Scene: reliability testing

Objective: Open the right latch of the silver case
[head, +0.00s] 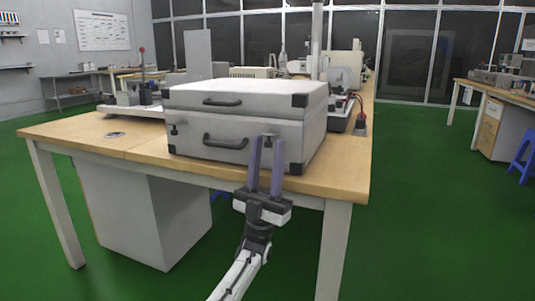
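The silver case (240,135) stands closed on the wooden table (335,175), with black corners and two dark handles on its front side. The lower handle (226,142) is on the case's front below the lid seam. The left latch (173,129) is a small dark piece near the seam. The right latch (270,135) shows as a small dark piece at the seam, partly hidden by my fingertips. My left gripper (266,140) points up in front of the right part of the case, its two purple fingers apart with nothing seen between them but the case. Contact cannot be told. My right gripper is not in view.
Lab equipment (340,75) stands behind the case on the table. A red-topped device (145,85) is at the back left. A round metal fitting (115,134) sits in the tabletop left of the case. The table's front left is clear.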

